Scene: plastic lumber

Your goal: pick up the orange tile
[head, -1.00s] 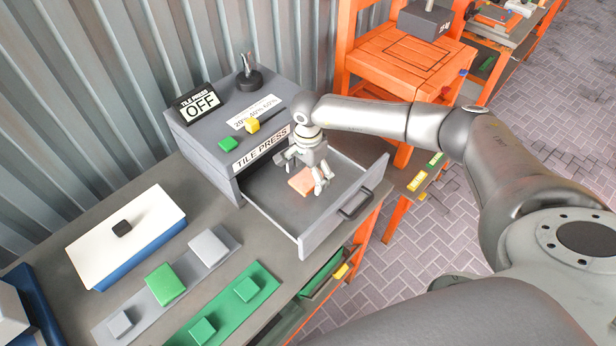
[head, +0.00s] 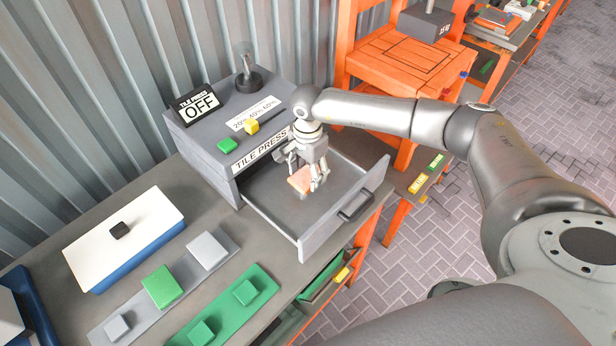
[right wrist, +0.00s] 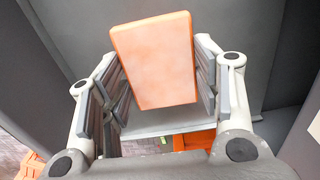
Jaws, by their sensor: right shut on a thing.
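The orange tile (head: 300,180) is over the open drawer of the grey tile press. In the right wrist view the orange tile (right wrist: 155,60) sits between the two finger pads, its broad face toward the camera. My right gripper (head: 307,178) is shut on the tile, with its fingers pointing down inside the drawer's outline. In the right wrist view the fingers of my right gripper (right wrist: 160,88) press the tile from both sides. I cannot tell whether the tile still touches the drawer floor. My left gripper is not in view.
The open drawer (head: 280,205) has walls around the gripper and a dark handle (head: 355,205) in front. The press body (head: 205,145) stands behind, its sign reading OFF. A green tray (head: 225,308), a grey tray (head: 190,280) and a white-lidded box (head: 150,225) lie left.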

